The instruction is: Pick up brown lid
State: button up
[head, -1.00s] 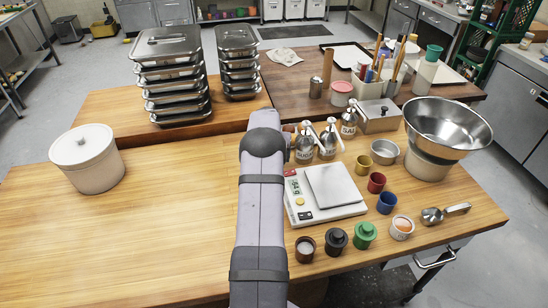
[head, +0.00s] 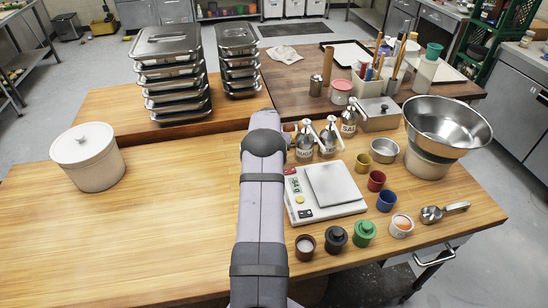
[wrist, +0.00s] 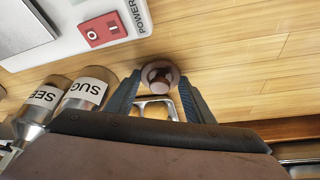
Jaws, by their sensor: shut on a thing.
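The brown lid (wrist: 160,75) shows in the wrist view as a small round brown disc with a darker middle. My gripper (wrist: 160,82) is shut on it, with one blue-grey finger on each side. Whether it touches the wood or hangs just above is hard to tell.
The white scale (head: 300,213) and labelled bottles (head: 306,146) stand close beside my gripper; the bottles also show in the wrist view (wrist: 84,93). Stacked metal trays (head: 170,75) stand behind. A white crock (head: 90,165) is at left. The table's left middle is clear.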

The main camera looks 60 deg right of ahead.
jog(key=shift+r, duration=0.1)
notch_tip(320, 180, up, 23)
jog(key=s+d, duration=0.1)
jog(key=s, duration=0.1)
jog(key=s+a+r+p, duration=0.2)
jog(key=s+a+p, duration=0.1)
jog(key=s+a, duration=0.25)
jog(key=s+a+f+m+g+y, duration=0.1)
jog(key=s+a+f+m+g, duration=0.1)
jog(key=s+a+f+m, duration=0.2)
jog(key=s+a+f+m+g+y, duration=0.2)
jog(key=s+a+f+m, duration=0.2)
jog(key=s+a+m, duration=0.5)
jog(key=s+a+f+m+g+y+p, duration=0.1)
jog(key=s+a+f+m+g, duration=0.1)
jog(key=s+a+f+m, duration=0.3)
jog(key=s+a+m, duration=0.1)
jog(key=a+m, duration=0.3)
jog(key=m, duration=0.2)
jog(key=shift+s+a+y, duration=0.2)
jog(key=shift+a+y, duration=0.1)
jog(key=shift+y, duration=0.1)
